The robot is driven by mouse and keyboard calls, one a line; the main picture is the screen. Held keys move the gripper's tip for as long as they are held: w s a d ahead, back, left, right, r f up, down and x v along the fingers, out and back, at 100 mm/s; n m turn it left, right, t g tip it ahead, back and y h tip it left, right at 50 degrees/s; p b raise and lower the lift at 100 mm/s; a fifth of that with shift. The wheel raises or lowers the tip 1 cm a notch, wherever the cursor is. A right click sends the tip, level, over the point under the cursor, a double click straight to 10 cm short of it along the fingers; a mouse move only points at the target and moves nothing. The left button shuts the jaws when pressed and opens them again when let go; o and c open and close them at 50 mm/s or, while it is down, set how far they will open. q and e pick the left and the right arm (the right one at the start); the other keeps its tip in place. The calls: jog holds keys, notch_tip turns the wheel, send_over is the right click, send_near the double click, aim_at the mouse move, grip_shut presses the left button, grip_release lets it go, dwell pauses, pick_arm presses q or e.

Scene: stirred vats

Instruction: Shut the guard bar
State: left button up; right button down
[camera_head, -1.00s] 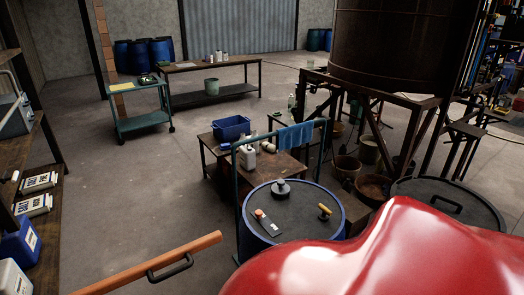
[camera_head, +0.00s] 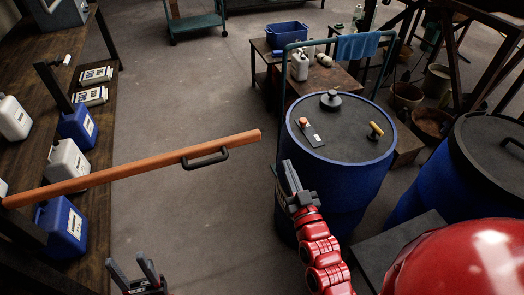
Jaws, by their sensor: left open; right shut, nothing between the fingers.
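The guard bar (camera_head: 120,174) is a long orange bar with a black handle (camera_head: 205,158). It runs from beside the shelf at the left out across the aisle. Its free end is apart from the blue vat (camera_head: 335,180), with a gap of floor between them in the picture. My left gripper (camera_head: 136,268) is open and empty at the bottom edge, nearer than the bar and below it in the picture. My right gripper (camera_head: 290,172) is shut and empty, seen against the vat's near left side, to the right of the bar's end. I cannot tell whether it touches the vat.
A second lidded drum (camera_head: 480,160) stands at the right. A shelf (camera_head: 92,125) with jugs lines the left. The floor between is clear.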

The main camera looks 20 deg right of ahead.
notch_tip(320, 180, down, 3)
jog(key=a+n+g+y, duration=0.1)
jog(key=a+g, duration=0.1)
jog(key=b, duration=0.4)
send_near(257, 138)
jog(key=shift+y, duration=0.3)
jog(key=w+p, duration=0.3)
jog(key=w, duration=0.2)
jog(key=shift+w, duration=0.95)
jog(key=shift+f, duration=0.1)
